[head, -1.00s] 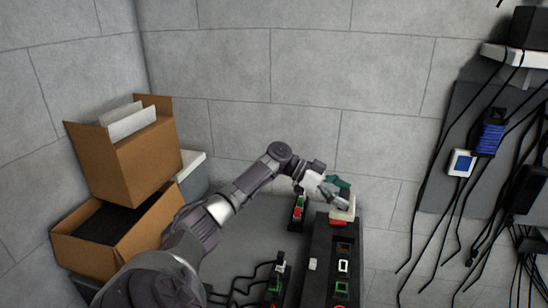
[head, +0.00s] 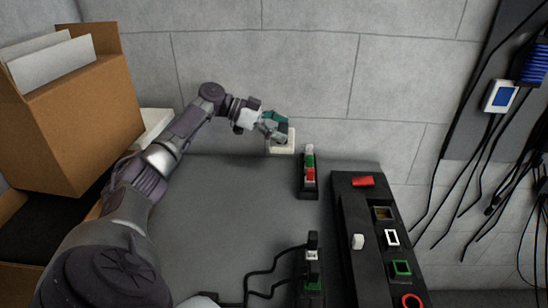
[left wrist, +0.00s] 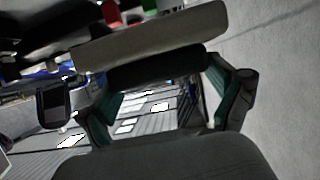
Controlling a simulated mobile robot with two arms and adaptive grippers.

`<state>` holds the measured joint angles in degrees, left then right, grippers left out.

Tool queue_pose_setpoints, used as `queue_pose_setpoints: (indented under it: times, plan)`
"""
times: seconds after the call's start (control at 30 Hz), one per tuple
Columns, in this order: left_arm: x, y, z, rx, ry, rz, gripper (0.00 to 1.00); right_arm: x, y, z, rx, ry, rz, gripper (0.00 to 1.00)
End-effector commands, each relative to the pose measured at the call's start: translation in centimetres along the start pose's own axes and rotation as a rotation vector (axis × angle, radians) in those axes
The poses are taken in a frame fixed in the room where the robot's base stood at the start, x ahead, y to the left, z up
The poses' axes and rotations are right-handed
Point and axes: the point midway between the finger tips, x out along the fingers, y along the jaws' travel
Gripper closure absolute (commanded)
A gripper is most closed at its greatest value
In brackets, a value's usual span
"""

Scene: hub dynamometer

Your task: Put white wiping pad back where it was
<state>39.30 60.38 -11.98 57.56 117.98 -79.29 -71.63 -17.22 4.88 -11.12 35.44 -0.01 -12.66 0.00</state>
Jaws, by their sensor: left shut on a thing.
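My left gripper (head: 274,128) is shut on the white wiping pad (head: 281,146) near the back wall, above the far edge of the grey table. In the left wrist view the pad (left wrist: 150,40) is a long pale slab beyond the teal fingers (left wrist: 165,90), with a dark part between them. I cannot tell whether the pad touches anything below. My right gripper is not in view.
A black strip with green and red blocks (head: 309,172) stands just right of the pad. A long black tray (head: 345,190) carries a red block (head: 363,181) and coloured frames. Cardboard boxes (head: 85,110) stand left. The table's middle (head: 230,205) is clear.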

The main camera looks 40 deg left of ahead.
Motion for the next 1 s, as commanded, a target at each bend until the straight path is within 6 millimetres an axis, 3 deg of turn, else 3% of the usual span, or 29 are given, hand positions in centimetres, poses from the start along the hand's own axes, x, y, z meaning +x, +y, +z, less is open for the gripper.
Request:
queue_pose_setpoints:
  times: [0.03, 0.2, 0.53, 1.0]
  plan:
    - [1.0, -0.1, 2.5, 0.003, 0.0, -0.002, 0.42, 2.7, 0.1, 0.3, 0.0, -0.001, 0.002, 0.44]
    - [1.9, -0.1, 4.8, 0.012, 0.001, -0.007, 0.42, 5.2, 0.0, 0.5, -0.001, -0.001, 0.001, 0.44]
    - [2.5, -0.2, 6.3, 0.013, 0.0, -0.008, 0.42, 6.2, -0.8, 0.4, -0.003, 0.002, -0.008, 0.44]
    - [4.4, -0.2, 10.7, 0.013, 0.0, -0.006, 0.42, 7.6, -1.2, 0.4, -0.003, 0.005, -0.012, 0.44]
